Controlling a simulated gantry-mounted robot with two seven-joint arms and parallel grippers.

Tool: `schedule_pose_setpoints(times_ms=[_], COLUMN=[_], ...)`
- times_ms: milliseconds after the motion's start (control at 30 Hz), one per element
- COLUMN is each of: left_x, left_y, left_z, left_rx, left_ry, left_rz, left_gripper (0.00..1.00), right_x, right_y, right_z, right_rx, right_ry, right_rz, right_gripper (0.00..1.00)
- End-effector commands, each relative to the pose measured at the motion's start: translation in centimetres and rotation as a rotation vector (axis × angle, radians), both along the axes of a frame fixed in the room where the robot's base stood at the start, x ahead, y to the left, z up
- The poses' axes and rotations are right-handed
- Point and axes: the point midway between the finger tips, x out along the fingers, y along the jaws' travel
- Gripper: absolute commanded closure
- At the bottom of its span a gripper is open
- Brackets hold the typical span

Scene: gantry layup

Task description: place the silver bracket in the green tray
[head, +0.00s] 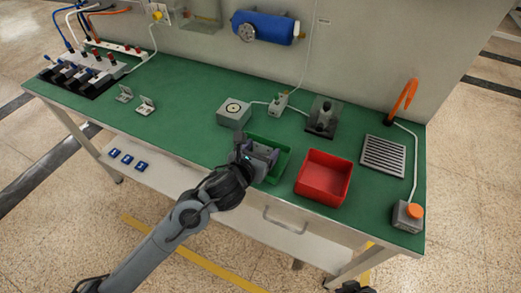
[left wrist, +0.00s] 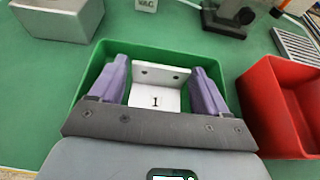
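A silver bracket (left wrist: 158,96), an L-shaped piece marked "1" with two holes in its upright face, shows in the left wrist view. Two similar silver brackets (head: 124,94) (head: 146,105) stand at the table's left. My right gripper is not clearly in view.
A red bin (head: 318,196) stands just right of the green tray. A grey box with a round top (head: 234,112) is behind the tray at left. A dark fixture (head: 322,117), a slotted plate (head: 383,155) and an orange-button box (head: 407,214) stand farther right.

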Motion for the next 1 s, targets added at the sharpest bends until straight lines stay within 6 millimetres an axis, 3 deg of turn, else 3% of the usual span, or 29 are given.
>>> schedule_pose_setpoints(times_ms=[67, 467, 667, 1000], left_x=[0.0, 0.0, -2.1, -7.3], left_y=[0.0, 0.0, 1.1, 3.6], left_z=[0.0, 0.5, 1.5, 3.8], left_rx=[0.000, 0.001, 0.003, 0.003], left_ry=[0.001, 0.002, -0.001, 0.000], left_rz=[0.000, 0.000, 0.000, -0.001], left_gripper=[0.12, 0.12, 0.12, 0.12], right_x=[0.0, 0.0, 0.0, 0.0], right_y=[0.0, -0.2, -0.3, -0.2], right_z=[0.0, 0.6, 1.2, 2.6], right_rx=[0.000, -0.007, -0.011, -0.007], right_ry=[0.000, 0.000, -0.001, -0.001], right_rz=[0.000, 0.005, 0.007, 0.005], right_gripper=[1.00, 1.00, 1.00, 1.00])
